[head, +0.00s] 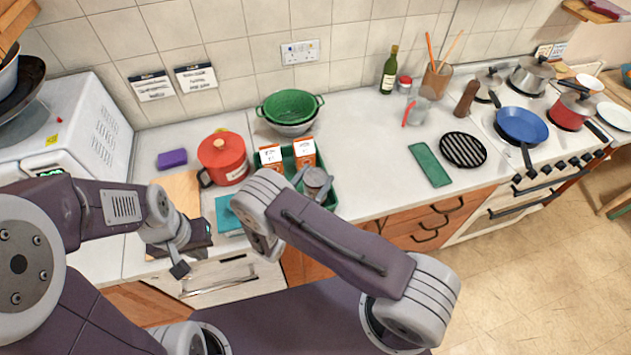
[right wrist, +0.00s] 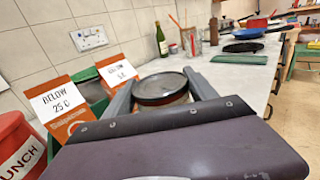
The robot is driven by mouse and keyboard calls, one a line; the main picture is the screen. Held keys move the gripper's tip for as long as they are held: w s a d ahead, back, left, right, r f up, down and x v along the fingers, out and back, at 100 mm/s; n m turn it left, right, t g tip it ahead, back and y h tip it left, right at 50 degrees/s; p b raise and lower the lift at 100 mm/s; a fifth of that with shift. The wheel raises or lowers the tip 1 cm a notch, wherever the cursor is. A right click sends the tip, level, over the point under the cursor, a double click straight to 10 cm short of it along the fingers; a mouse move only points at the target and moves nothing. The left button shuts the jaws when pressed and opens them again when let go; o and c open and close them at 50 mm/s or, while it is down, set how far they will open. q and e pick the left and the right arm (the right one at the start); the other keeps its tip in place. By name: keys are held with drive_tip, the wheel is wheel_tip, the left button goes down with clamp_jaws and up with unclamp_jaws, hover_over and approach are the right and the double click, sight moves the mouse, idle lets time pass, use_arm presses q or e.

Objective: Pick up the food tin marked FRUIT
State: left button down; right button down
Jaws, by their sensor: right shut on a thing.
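A round tin with a dark-rimmed lid (right wrist: 162,88) sits between the two grey fingers of my right gripper (right wrist: 160,96). The fingers press on its sides. In the head view the tin (head: 316,177) and my right gripper (head: 314,187) are at the right end of a green crate (head: 329,203). No marking on the tin is readable, and its lower part is hidden, so I cannot tell whether it is lifted. My left gripper (head: 180,267) hangs near the counter's front edge at the left; its finger opening is not clear.
Two orange-and-white cartons (head: 271,157) stand in the crate beside the tin. A red lidded canister (head: 224,160) is left of them, and a green colander (head: 290,107) is behind. A teal cloth (head: 228,217) lies in front. Counter to the right (head: 365,160) is clear.

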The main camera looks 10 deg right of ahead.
wheel_tip(320, 180, up, 9)
drive_tip(key=shift+r+b, duration=0.15)
drive_tip(key=shift+b, duration=0.3)
